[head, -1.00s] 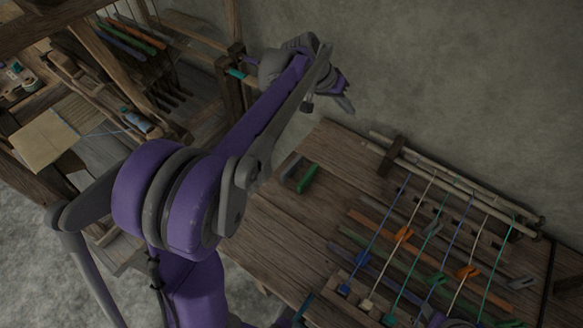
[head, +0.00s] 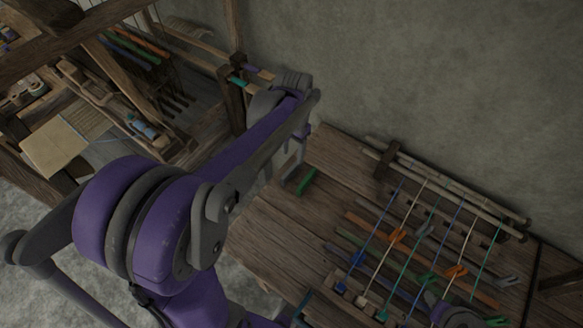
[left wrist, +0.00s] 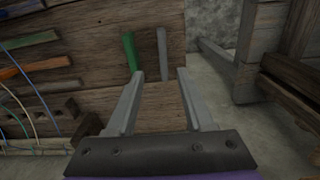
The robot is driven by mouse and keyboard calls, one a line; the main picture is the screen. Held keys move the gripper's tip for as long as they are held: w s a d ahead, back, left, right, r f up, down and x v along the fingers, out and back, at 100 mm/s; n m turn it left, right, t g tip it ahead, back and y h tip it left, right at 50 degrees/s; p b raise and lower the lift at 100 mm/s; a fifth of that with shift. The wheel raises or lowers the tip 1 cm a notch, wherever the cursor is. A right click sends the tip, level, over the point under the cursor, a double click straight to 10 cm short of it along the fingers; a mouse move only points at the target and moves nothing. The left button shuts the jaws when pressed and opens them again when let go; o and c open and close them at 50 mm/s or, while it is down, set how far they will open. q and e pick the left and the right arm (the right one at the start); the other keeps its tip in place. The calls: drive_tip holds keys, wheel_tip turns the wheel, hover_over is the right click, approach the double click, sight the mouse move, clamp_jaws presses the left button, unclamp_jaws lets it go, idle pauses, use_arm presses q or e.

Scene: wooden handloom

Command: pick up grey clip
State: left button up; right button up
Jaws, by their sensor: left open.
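My left gripper (head: 292,168) is open and points down over the left end of the wooden table. In the left wrist view a slim grey piece, apparently the grey clip (left wrist: 163,53), lies on the wood near the table's edge. It is just ahead of the open fingertips (left wrist: 155,75), between their lines, and nothing is held. A green piece (left wrist: 130,50) lies beside it, to its left, close to the left fingertip. In the head view the green piece (head: 307,181) shows right of my gripper, while the gripper largely hides the grey one.
Strung threads with orange clips (head: 457,271) and another grey clip (head: 508,281) fill the table's right part. The loom frame (head: 232,105) stands to the left. A grey and purple part, probably my right arm (head: 440,308), shows at the bottom; its fingers are unclear.

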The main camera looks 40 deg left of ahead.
sight(290, 170)
use_arm(q)
wheel_tip(290, 170, down, 5)
drive_tip(key=shift+r, duration=0.1)
drive_tip(key=shift+s+a+f+b, duration=0.1)
drive_tip(key=shift+a+f+b, duration=0.1)
drive_tip(key=shift+f, duration=1.15)
drive_tip(key=shift+s+a+f+b, duration=0.1)
drive_tip(key=shift+f+b, duration=0.05)
drive_tip(key=shift+f, duration=1.2)
clamp_jaws()
